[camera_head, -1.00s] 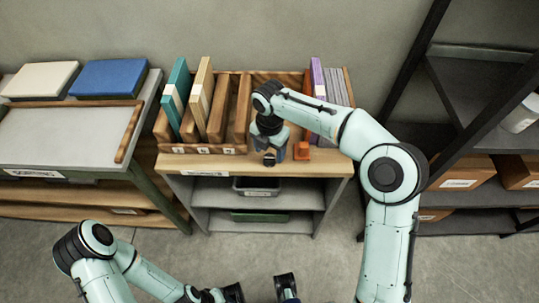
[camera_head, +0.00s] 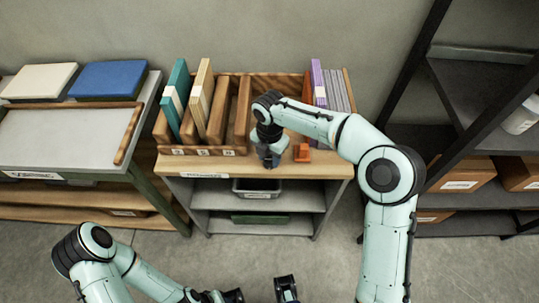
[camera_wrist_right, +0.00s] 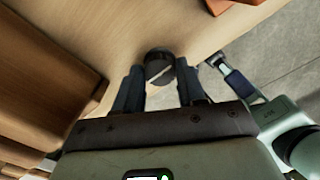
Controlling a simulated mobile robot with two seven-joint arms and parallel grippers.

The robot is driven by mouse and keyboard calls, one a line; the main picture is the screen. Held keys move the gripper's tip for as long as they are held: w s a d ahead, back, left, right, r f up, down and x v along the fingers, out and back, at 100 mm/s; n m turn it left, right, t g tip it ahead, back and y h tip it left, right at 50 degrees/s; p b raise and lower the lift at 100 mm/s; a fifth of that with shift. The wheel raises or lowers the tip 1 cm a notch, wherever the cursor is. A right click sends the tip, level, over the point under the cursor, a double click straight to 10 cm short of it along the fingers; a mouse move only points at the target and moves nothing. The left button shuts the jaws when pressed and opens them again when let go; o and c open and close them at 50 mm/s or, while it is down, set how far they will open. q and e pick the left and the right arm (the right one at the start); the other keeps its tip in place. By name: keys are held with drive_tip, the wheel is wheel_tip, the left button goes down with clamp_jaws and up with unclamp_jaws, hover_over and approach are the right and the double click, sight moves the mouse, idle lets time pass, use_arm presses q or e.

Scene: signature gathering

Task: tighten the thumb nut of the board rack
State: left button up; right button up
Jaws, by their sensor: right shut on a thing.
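The board rack (camera_head: 240,150) is a wooden slotted rack on top of a small shelf unit. A round black knob, which looks like the thumb nut (camera_wrist_right: 160,68), sits at the wooden front edge in the right wrist view. My right gripper (camera_head: 270,160) reaches down to that edge from above. In the right wrist view its two dark fingers (camera_wrist_right: 158,85) stand on either side of the knob and are shut on it. In the head view the gripper hides the knob. My left gripper (camera_head: 284,290) is low at the bottom edge, partly cut off, away from the rack.
Teal (camera_head: 177,95) and tan (camera_head: 203,95) boards stand in the rack's left slots, purple (camera_head: 318,82) and grey ones at the right. An orange block (camera_head: 302,153) sits just right of my right gripper. A dark shelving frame (camera_head: 415,60) rises at the right.

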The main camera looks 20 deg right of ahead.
sight(270, 159)
use_arm(q)
drive_tip(key=shift+r, duration=0.2)
use_arm(e)
drive_tip(key=shift+m, duration=0.3)
drive_tip(key=m+p, duration=0.2)
drive_tip(key=m, duration=0.1)
drive_tip(key=shift+r, duration=0.15)
drive_tip(key=m+p, duration=0.1)
drive_tip(key=m, duration=0.3)
drive_tip(key=shift+m, duration=0.3)
drive_tip(key=m, duration=0.4)
drive_tip(key=shift+m+p, duration=0.3)
drive_tip(key=shift+p, duration=0.1)
use_arm(q)
drive_tip(key=r, duration=0.2)
drive_tip(key=w+r, duration=0.1)
drive_tip(key=shift+r, duration=0.4)
use_arm(e)
drive_tip(key=m, duration=0.4)
drive_tip(key=shift+m, duration=0.4)
drive_tip(key=o, duration=1.1)
drive_tip(key=shift+c, duration=0.2)
use_arm(q)
drive_tip(key=shift+w+r+p, duration=0.25)
drive_tip(key=shift+r+p, duration=0.2)
drive_tip(key=shift+p, duration=0.05)
drive_tip(key=shift+w+r+p, duration=0.2)
drive_tip(key=shift+r+p, duration=0.25)
use_arm(e)
wheel_tip(270, 159, up, 13)
